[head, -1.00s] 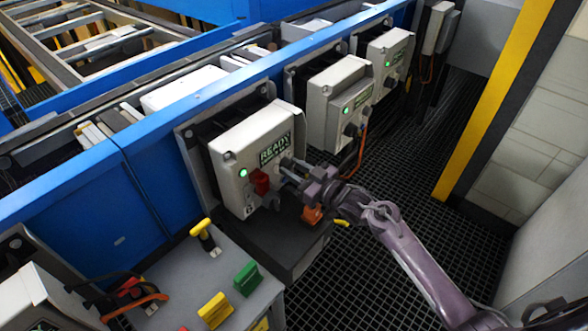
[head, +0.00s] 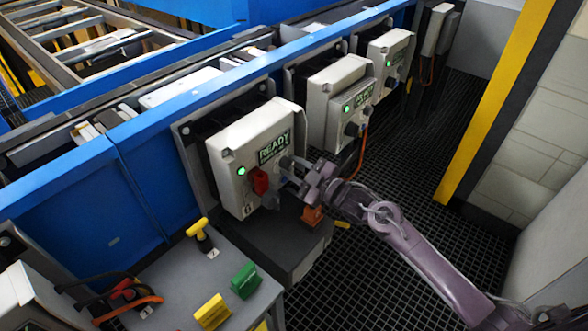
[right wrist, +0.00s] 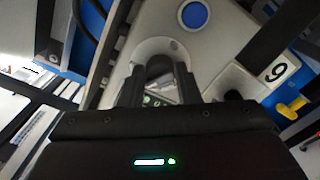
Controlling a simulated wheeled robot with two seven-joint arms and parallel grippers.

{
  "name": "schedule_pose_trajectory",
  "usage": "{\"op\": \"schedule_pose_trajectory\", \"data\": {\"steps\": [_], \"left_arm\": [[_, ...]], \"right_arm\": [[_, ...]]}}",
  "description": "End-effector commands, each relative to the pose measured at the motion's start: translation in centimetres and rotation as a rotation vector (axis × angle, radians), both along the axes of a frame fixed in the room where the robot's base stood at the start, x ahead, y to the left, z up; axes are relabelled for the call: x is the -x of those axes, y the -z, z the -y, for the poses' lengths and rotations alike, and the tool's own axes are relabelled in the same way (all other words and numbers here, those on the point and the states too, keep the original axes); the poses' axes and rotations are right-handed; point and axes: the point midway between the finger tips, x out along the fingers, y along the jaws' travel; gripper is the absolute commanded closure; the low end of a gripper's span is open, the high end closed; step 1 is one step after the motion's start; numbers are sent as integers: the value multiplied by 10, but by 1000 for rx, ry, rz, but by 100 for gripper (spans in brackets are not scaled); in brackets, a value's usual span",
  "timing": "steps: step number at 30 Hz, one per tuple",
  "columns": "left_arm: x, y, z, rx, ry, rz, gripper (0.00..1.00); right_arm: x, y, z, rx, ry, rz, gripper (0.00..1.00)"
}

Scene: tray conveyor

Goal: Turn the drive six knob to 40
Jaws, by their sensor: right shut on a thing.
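The drive six box (head: 232,158) is a pale grey cabinet with a lit green lamp, a READY display (head: 273,149) and a red switch (head: 260,181). My right gripper (head: 287,173) reaches its front face from the right. In the right wrist view the dark knob (right wrist: 159,66) sits between the two fingers, which are shut on it. A pale round plate (right wrist: 178,46) surrounds the knob. A tag with a 6, upside down here (right wrist: 275,72), is to the right. The knob's scale and pointer cannot be read. My left gripper is out of view.
Two similar drive boxes (head: 335,100) (head: 388,56) stand farther along the blue conveyor rail (head: 180,114). A grey bench at lower left carries a yellow-handled tool (head: 201,234), a green block (head: 244,280) and a yellow block (head: 212,312). Dark grating floor is open at right.

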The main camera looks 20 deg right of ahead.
Motion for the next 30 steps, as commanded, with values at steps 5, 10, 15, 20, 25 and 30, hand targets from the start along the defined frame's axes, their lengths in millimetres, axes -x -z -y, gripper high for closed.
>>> {"op": "schedule_pose_trajectory", "data": {"steps": [5, 10, 15, 20, 25, 30], "left_arm": [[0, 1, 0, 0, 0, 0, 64], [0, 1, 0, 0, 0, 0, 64], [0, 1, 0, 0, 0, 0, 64], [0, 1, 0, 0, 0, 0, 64], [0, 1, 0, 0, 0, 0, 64], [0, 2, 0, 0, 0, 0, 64]], "right_arm": [[0, 1, 0, 14, -1, 7, 93], [0, 1, 0, 14, -1, 7, 93], [0, 1, 0, 13, -1, 6, 65], [0, 1, 0, 12, -1, 7, 50], [0, 0, 0, 12, -1, 7, 50], [7, 2, 5, 13, 1, 5, 50]]}}
